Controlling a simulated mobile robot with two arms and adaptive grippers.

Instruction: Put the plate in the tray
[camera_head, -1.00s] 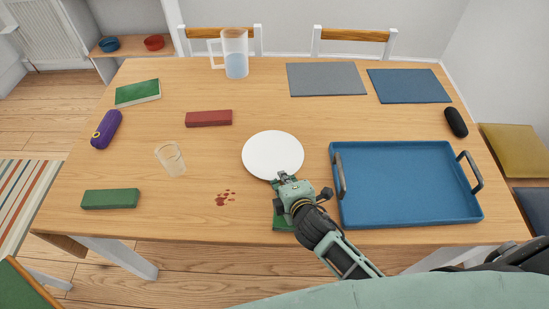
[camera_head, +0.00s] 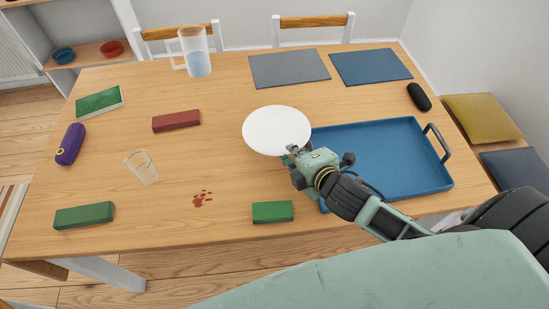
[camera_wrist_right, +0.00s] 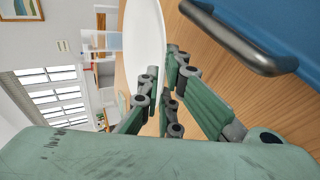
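The white round plate (camera_head: 277,130) is in my right gripper (camera_head: 292,156), which is shut on its near rim. The plate appears raised off the table and overlaps the tray's left side in the head view. In the right wrist view the plate (camera_wrist_right: 143,30) shows edge-on between the fingers (camera_wrist_right: 160,85). The blue tray (camera_head: 400,150) lies right of the plate. Its right handle (camera_head: 437,141) shows in the head view; my right arm and the plate hide its left end. A dark tray handle (camera_wrist_right: 240,45) shows in the right wrist view. My left gripper is not in view.
A green block (camera_head: 272,212) lies left of the tray near the front edge. A glass (camera_head: 141,167), a red block (camera_head: 176,121) and a reddish stain (camera_head: 202,198) are to the left. A jug (camera_head: 195,52) stands at the back. A black case (camera_head: 419,97) lies beyond the tray.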

